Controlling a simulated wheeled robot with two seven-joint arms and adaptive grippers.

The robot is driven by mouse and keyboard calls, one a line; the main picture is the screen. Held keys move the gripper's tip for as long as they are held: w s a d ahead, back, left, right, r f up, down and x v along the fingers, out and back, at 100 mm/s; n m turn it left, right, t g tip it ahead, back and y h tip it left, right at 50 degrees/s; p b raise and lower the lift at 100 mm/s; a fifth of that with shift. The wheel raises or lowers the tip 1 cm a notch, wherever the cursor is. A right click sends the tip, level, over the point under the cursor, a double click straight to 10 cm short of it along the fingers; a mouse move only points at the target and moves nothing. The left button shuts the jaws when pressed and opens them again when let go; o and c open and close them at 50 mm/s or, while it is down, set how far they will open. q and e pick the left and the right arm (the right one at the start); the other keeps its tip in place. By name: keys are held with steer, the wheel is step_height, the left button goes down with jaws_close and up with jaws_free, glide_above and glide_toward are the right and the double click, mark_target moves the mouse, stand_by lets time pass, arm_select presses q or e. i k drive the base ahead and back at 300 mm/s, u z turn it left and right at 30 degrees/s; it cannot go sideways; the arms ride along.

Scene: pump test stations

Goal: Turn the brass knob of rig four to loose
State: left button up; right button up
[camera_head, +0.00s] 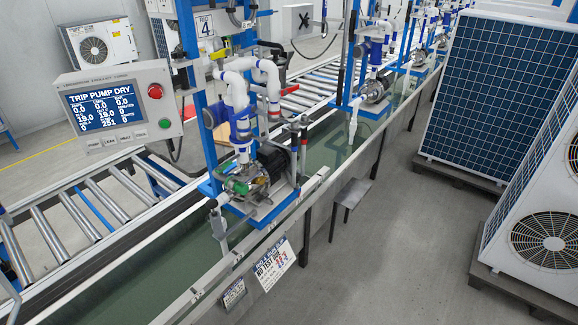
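Rig four (190,75) is a blue frame left of centre, with a plate reading 4 (205,25) near its top. White pipes with blue fittings (240,122) run down to a pump (245,182) on a blue base above the trough. The pump has green and brass-coloured parts and a dark motor behind. The brass knob is too small to tell apart for sure, so its setting cannot be read. Rig four's display panel (102,107) shows TRIP PUMP DRY and has a red button (155,91). Neither of my grippers is in view.
A roller conveyor (72,212) runs behind the long water trough (145,265). Hanging signs (274,264) and a small grey shelf (352,194) stick out at the trough's front. Large heat-pump units (500,85) stand on pallets at right. The grey floor (380,255) between is clear.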

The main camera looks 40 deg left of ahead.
mark_target(260, 179)
steer(key=i, duration=1.1)
steer(key=u, duration=2.05)
